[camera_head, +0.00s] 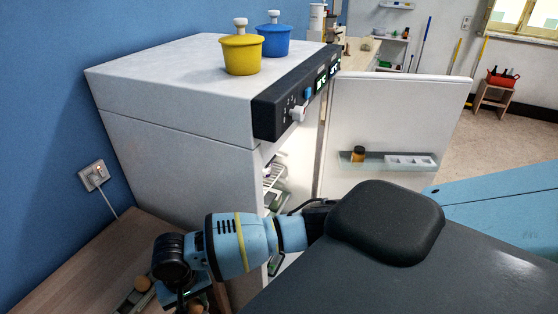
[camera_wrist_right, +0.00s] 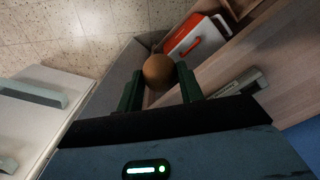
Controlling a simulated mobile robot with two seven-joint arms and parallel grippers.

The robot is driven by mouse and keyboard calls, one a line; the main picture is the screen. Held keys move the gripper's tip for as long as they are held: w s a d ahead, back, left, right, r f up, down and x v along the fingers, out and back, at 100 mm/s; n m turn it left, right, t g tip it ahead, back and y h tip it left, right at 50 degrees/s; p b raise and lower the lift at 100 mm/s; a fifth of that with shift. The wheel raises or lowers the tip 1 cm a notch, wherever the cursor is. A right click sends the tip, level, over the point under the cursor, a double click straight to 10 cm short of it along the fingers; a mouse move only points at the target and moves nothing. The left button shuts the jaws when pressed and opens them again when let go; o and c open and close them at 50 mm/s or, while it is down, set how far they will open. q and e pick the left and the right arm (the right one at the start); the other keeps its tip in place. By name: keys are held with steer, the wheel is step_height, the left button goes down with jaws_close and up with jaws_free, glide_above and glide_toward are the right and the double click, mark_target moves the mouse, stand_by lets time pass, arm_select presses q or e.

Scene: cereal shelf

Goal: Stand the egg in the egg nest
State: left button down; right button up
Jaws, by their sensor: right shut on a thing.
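A brown egg (camera_wrist_right: 158,71) is held between the two dark green fingertips of my right gripper (camera_wrist_right: 160,88) in the right wrist view. In the head view my right gripper (camera_head: 183,293) is low at the left, beside the fridge, and partly cut off by the frame. Two brown round shapes show near it; I cannot tell which is the held egg. A white tray with hollows, likely the egg nest (camera_head: 411,161), sits on the shelf of the open fridge door, far to the right of the gripper. My left gripper is out of view.
The white fridge (camera_head: 180,90) carries a yellow pot (camera_head: 241,54) and a blue pot (camera_head: 273,41). Its door (camera_head: 385,110) stands open, with a small brown jar (camera_head: 358,154) left of the tray. A wooden surface (camera_head: 90,262) is at lower left. A red-white box (camera_wrist_right: 196,38) lies past the egg.

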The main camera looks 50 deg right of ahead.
steer(key=s+d+r+n, duration=0.1)
steer(key=s+d, duration=0.1)
steer(key=d, duration=0.1)
steer(key=s+d+r+n, duration=0.1)
steer(key=s+d, duration=0.2)
steer(key=s+d+r+n, duration=0.1)
steer(key=s+d, duration=0.1)
steer(key=d, duration=0.1)
steer(key=shift+s+r, duration=0.15)
steer(key=shift+s, duration=0.25)
steer(key=shift+d, duration=0.15)
